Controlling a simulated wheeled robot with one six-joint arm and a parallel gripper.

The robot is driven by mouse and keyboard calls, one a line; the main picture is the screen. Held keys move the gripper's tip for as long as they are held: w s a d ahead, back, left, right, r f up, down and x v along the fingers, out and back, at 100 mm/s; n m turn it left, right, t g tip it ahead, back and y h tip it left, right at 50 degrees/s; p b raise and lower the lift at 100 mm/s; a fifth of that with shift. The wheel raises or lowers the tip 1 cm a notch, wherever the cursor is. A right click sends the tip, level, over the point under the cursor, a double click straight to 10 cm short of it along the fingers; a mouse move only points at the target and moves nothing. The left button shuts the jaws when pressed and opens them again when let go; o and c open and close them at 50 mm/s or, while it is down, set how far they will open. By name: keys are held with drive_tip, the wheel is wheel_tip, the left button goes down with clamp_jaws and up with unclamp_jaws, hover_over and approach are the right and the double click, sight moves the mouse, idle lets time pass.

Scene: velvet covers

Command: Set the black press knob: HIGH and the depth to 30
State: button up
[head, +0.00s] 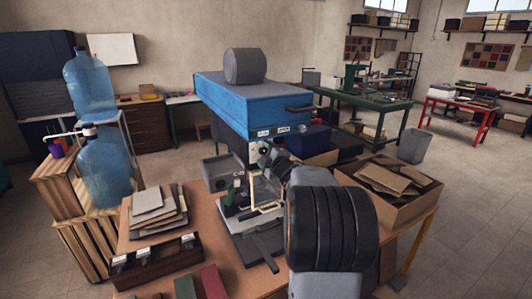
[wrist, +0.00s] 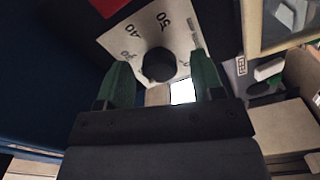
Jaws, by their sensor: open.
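The blue press (head: 252,100) stands on the workbench in the head view, with small labels along its lower front edge. No pointer on the knob can be made out. My gripper (wrist: 158,60) is open, its green fingers on either side of the knob; whether they touch it is unclear.
A small labelled panel (wrist: 241,66) is right of the dial. On the workbench (head: 205,240) are stacked sheets (head: 158,208) and a dark holder (head: 155,262). A cardboard box (head: 390,208) stands at right, and water bottles (head: 105,165) stand at left.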

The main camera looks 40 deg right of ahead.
drive_tip(key=shift+w, duration=0.2)
drive_tip(key=shift+c, duration=0.4)
drive_tip(key=c, duration=0.8)
drive_tip(key=shift+c, duration=0.2)
drive_tip(key=m+p, duration=0.1)
drive_tip(key=m, duration=0.4)
drive_tip(key=shift+m+p, duration=0.7)
drive_tip(key=shift+m, duration=1.6)
